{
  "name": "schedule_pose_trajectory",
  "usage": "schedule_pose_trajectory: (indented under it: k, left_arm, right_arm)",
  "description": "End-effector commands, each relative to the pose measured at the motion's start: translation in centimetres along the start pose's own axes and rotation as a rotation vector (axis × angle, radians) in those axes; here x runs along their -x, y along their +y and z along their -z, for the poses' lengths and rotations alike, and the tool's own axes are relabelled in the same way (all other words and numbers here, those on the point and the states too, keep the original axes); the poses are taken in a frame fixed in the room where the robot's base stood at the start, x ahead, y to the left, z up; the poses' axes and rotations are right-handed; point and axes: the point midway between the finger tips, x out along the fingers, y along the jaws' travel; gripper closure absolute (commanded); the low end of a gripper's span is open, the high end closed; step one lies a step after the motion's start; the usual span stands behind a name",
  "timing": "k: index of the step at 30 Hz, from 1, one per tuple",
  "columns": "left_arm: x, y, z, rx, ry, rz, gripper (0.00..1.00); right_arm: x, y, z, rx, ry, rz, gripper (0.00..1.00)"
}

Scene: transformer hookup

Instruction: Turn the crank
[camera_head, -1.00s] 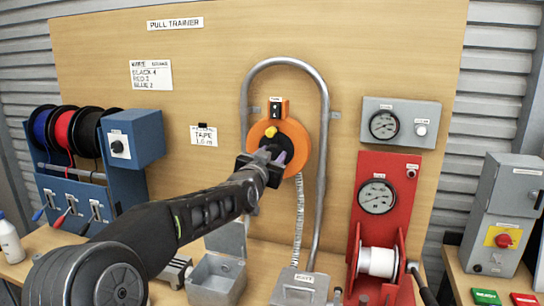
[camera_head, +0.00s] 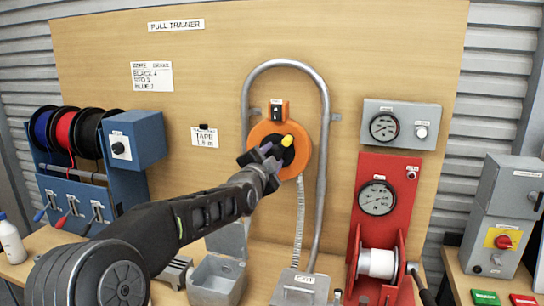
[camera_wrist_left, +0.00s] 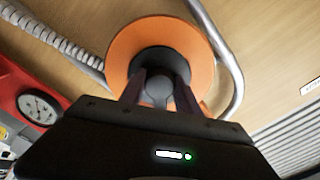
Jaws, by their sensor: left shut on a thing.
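The crank (camera_head: 283,152) is the black hub with a yellow knob (camera_head: 287,141) on the face of an orange reel (camera_head: 299,166), fixed to the upright board. My left gripper (camera_head: 271,157) reaches it from the lower left, and its fingers cover part of the hub. In the left wrist view the two fingers (camera_wrist_left: 158,95) are closed on a dark grey part at the middle of the orange reel (camera_wrist_left: 124,45). The yellow knob does not show there. My right gripper is in neither view.
A grey bent pipe (camera_head: 325,130) arches around the reel, close to my gripper. A ribbed tape (camera_head: 299,215) hangs below it. A red panel with a gauge (camera_head: 378,198) stands to the right, and a blue spool rack (camera_head: 137,139) to the left. Open grey boxes (camera_head: 217,280) sit below.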

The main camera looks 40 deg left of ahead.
Motion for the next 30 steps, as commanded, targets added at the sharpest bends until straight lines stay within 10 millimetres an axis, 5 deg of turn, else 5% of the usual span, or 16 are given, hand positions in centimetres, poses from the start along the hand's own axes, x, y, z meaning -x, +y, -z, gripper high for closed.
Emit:
schedule_pose_trajectory:
  k: [15,30]
  left_arm:
    - [0.0,-0.13,0.1,-0.406,0.001,-0.001,1.0]
    - [-0.01,-0.08,0.04,-0.491,0.0,-0.001,1.0]
  right_arm:
    - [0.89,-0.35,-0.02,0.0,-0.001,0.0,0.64]
    - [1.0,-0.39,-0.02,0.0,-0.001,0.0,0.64]
